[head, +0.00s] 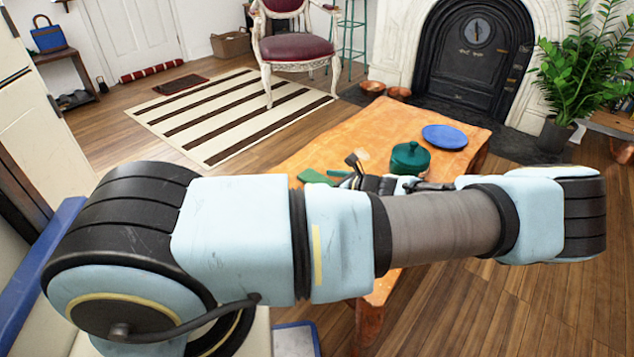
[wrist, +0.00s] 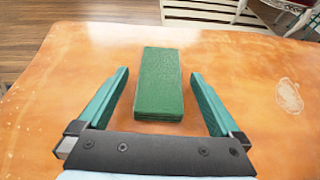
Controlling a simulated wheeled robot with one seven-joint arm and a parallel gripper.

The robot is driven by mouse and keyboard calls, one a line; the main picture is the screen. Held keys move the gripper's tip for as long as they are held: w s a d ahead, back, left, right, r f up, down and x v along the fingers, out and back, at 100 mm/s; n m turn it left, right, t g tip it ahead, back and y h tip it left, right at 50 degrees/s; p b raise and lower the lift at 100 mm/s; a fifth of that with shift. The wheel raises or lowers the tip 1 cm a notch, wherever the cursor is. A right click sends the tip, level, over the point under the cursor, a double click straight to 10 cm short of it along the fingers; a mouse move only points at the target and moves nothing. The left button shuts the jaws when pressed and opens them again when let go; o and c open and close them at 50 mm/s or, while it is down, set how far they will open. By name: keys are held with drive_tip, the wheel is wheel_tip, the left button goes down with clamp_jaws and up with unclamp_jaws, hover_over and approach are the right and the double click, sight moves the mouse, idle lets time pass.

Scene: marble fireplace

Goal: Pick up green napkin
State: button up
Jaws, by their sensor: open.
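The green napkin (wrist: 160,82) is a flat, folded rectangle lying on the orange wooden table (wrist: 60,110). In the wrist view it lies between and slightly beyond the fingers of my gripper (wrist: 158,90). My gripper is open, with one teal finger on each side of the napkin and a gap on both sides. I cannot tell how high the fingers are above the table. In the head view a green patch, likely the napkin (head: 312,176), shows at the table's left, partly hidden behind my arm.
A dark green lidded pot (head: 410,158) and a blue plate (head: 444,136) stand on the table (head: 350,130), right of the napkin. A wooden-handled item (head: 356,160) is close to my gripper. A chair (head: 294,45) and a potted plant (head: 580,75) stand beyond the table.

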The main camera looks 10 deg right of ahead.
drive_tip(key=shift+w+a+f, duration=0.25)
drive_tip(key=shift+w+a, duration=0.05)
drive_tip(key=shift+w, duration=0.25)
drive_tip(key=shift+c, duration=0.4)
drive_tip(key=c, duration=1.3)
drive_tip(key=shift+o, duration=0.2)
